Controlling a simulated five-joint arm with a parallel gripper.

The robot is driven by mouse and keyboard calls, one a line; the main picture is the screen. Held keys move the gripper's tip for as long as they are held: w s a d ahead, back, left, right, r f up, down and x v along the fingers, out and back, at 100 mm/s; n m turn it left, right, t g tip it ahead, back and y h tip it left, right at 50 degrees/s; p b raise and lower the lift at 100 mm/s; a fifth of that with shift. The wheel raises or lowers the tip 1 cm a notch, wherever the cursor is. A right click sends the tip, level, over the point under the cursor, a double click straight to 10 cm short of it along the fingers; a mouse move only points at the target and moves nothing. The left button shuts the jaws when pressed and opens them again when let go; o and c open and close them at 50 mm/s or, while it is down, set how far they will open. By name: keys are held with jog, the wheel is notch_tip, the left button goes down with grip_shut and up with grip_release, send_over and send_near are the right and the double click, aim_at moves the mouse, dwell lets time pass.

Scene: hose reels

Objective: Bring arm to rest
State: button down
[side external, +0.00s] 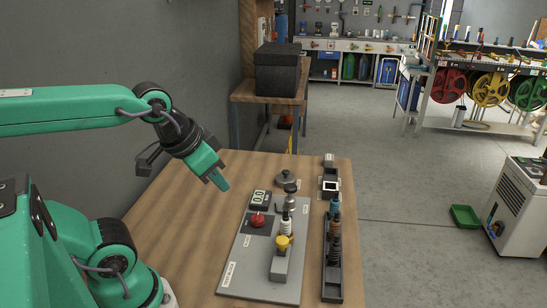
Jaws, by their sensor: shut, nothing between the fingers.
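My gripper (219,181) is at the end of my green arm, on the left in the side external view. Its green fingers point down and to the right and are shut with nothing between them. It hangs above the wooden table (180,190), up and to the left of the grey test board. The fingertips look apart from everything on the table.
The grey test board (240,270) bears a red knob (257,219), a display (260,198) and a yellow-topped fitting (283,243). A dark rack (332,285) of fittings stands right of it. A black box (278,72) and coloured hose reels (490,90) are farther back.

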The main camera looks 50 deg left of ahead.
dwell(0.8)
jog(key=w+a+r+n+g, duration=0.1)
jog(key=w+a+r+n, duration=0.1)
jog(key=w+n, duration=0.45)
jog(key=w+a+r+n+g, duration=0.1)
jog(key=w+r+n+g, duration=0.1)
jog(key=w+n, duration=0.45)
jog(key=n+g, duration=0.3)
jog(key=n, duration=1.1)
send_over(291, 186)
jog(key=shift+a+f, duration=0.1)
jog(key=shift+f, duration=2.5)
jog(key=shift+f, duration=0.15)
notch_tip(291, 186, down, 14)
jog(key=shift+r, duration=0.1)
